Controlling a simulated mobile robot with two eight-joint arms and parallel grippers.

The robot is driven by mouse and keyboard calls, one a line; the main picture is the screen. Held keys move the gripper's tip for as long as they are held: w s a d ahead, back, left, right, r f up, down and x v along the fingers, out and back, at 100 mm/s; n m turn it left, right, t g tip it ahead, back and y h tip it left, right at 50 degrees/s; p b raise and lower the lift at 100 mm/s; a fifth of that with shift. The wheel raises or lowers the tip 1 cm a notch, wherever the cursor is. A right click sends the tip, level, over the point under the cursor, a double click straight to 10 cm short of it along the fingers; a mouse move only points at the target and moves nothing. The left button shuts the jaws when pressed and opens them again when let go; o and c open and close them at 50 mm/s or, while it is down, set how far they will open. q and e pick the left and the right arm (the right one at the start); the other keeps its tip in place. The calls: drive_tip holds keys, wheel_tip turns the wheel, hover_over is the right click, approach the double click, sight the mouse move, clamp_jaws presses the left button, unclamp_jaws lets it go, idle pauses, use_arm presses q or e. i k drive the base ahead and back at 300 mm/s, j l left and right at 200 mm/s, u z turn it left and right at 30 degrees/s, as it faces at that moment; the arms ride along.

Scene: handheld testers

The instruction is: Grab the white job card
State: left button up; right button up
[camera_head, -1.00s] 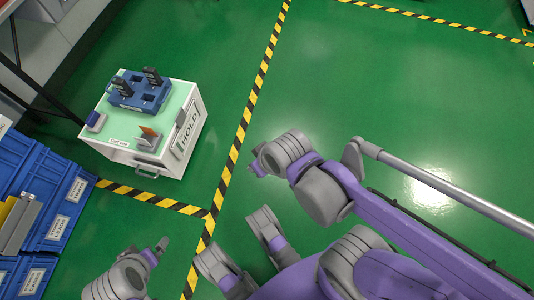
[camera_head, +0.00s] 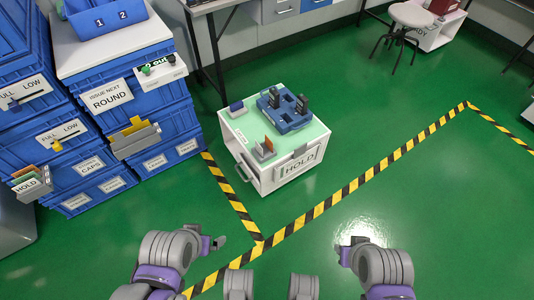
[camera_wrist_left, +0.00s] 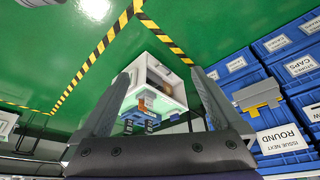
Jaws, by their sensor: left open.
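I cannot make out a plain white job card for certain. A grey card holder (camera_head: 31,183) labelled HOLD, with orange, green and pale card edges, hangs on the blue bins at the far left. Another grey holder (camera_head: 135,142) with a yellow card is on the middle bin stack. A small holder with an orange-brown card (camera_head: 269,145) stands on the white cart (camera_head: 252,171). My left gripper (camera_head: 219,243) is in front of the cart, apart from it; its jaws are open and empty in the left wrist view (camera_wrist_left: 160,78). My right gripper (camera_head: 341,249) shows only partly at the lower right.
A blue fixture (camera_head: 285,112) with black devices stands on the cart's green top. Blue bin stacks (camera_head: 165,128) rise to its left. A stool (camera_head: 408,20) stands at the back. Green floor right of the cart is clear, crossed by striped tape (camera_head: 368,176).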

sight(259, 149)
drive_tip(key=i+l+u, duration=0.1)
drive_tip(key=l+u, duration=0.25)
drive_tip(key=l, duration=0.55)
drive_tip(key=l+u, duration=0.35)
drive_tip(key=l, duration=0.6)
